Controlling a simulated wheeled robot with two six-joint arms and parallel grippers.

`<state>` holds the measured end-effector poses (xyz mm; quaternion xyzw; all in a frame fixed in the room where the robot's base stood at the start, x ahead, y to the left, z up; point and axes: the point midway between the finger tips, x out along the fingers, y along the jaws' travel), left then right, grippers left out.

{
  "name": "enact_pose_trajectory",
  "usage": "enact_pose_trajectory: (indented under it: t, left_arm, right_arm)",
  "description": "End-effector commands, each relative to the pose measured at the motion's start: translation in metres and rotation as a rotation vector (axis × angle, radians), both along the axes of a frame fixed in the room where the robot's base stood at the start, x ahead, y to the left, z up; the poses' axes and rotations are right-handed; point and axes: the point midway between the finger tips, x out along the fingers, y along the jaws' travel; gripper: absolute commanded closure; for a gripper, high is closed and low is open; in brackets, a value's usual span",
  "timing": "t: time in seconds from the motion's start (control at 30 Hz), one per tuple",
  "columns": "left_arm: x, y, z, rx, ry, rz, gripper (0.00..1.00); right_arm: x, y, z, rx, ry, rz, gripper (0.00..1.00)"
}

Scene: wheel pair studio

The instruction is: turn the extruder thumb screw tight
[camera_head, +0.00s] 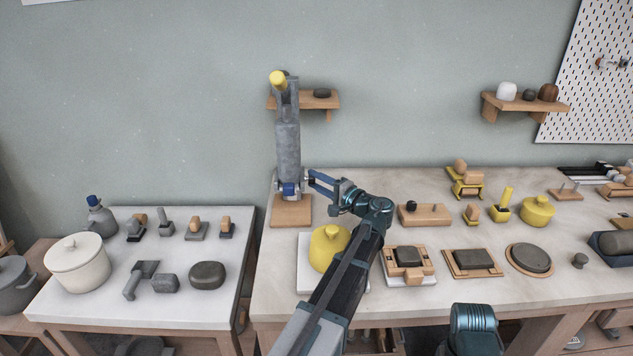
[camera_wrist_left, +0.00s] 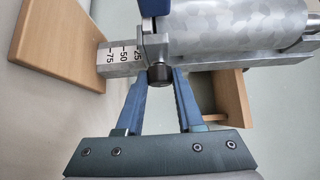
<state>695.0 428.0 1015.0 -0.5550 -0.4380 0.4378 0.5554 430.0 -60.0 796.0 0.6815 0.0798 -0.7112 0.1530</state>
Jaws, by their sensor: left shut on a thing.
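The extruder (camera_head: 288,145) is a tall grey metal cylinder standing upright on a wooden base (camera_head: 292,212), with a yellow-ended handle (camera_head: 278,79) on top and a blue part (camera_head: 289,188) low down. In the left wrist view its barrel (camera_wrist_left: 230,28) lies sideways beside a scale bar (camera_wrist_left: 120,56) marked 25, 50, 75. The thumb screw (camera_wrist_left: 158,75) is a small dark round knob there. My left gripper (camera_head: 313,180) has its blue fingers around the knob, shut on it. The screw is not clear in the head view. My right gripper is out of view.
A yellow lidded pot (camera_head: 328,250) stands in front of the extruder, close to my left forearm. Several wooden stands and trays, a yellow pot (camera_head: 537,211) and a dark round block (camera_head: 529,257) fill the table to the right. A wall shelf (camera_head: 325,101) is behind the extruder.

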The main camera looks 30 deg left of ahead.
Motion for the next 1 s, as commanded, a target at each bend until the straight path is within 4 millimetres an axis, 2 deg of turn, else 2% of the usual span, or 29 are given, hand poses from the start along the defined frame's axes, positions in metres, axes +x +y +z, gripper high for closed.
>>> enact_pose_trajectory:
  t: [0.17,0.37,1.0]
  left_arm:
    - [0.000,0.000,0.001,-0.008,0.011,0.000,1.00]
    - [0.000,0.000,0.006,-0.050,0.077,0.000,1.00]
    - [0.004,0.001,0.013,-0.351,0.568,0.000,1.00]
  right_arm:
    - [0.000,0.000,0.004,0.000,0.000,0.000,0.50]
    - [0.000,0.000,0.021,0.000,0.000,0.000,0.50]
    - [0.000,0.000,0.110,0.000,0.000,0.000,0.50]
